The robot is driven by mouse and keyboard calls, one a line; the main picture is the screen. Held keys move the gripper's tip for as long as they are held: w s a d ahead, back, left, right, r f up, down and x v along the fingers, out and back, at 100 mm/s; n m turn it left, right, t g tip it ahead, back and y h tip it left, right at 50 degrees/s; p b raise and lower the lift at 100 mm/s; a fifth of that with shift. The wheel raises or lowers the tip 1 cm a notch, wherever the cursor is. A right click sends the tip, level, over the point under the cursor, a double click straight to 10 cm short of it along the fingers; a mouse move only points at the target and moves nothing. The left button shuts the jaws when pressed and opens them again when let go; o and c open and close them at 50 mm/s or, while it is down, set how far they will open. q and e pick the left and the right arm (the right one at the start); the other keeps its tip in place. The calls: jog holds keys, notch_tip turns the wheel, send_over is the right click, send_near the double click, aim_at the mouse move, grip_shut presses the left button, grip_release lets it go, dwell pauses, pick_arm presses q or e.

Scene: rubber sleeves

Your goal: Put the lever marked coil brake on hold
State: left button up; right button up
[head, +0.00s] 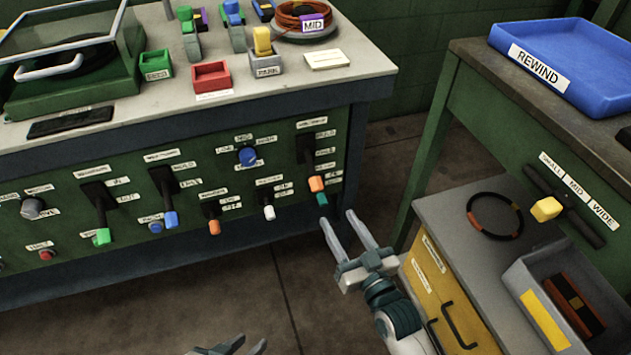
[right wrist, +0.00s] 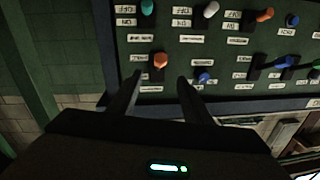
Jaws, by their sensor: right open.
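The green panel (head: 130,265) carries several levers with small labels, too small to read surely; I cannot tell which says coil brake. The rightmost large lever has an orange knob (head: 316,184) pointing down from a black plate (head: 306,148). Two labels stand beside that plate. Another lever with a blue knob (head: 171,219) also points down, as does one with a green knob (head: 102,237). My right gripper (head: 337,217) is open and empty, in front of the panel's right end. In the right wrist view the orange knob (right wrist: 160,60) shows beyond the gap between its fingers. My left gripper (head: 250,343) is open at the bottom edge, mostly cut off.
Small switches with teal (head: 322,200), white (head: 269,212) and orange (head: 214,227) tips sit close by. A blue knob (head: 247,156) is higher up. A drawer cabinet (head: 440,290) and a workbench with a blue tray (head: 570,45) stand to the right.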

aim_at(320, 189)
jog(key=b+x, duration=0.1)
jog(key=x, duration=1.2)
pick_arm(q)
jog(key=shift+w+d+r+t+h+b, duration=0.3)
jog(key=shift+w+d+r+t+h, duration=0.2)
jog(key=shift+w+d+r+t, duration=0.35)
pick_arm(e)
jog(key=shift+x, duration=0.9)
pick_arm(q)
jog(key=shift+d+f, duration=0.1)
jog(key=shift+d, duration=0.05)
pick_arm(e)
grip_shut()
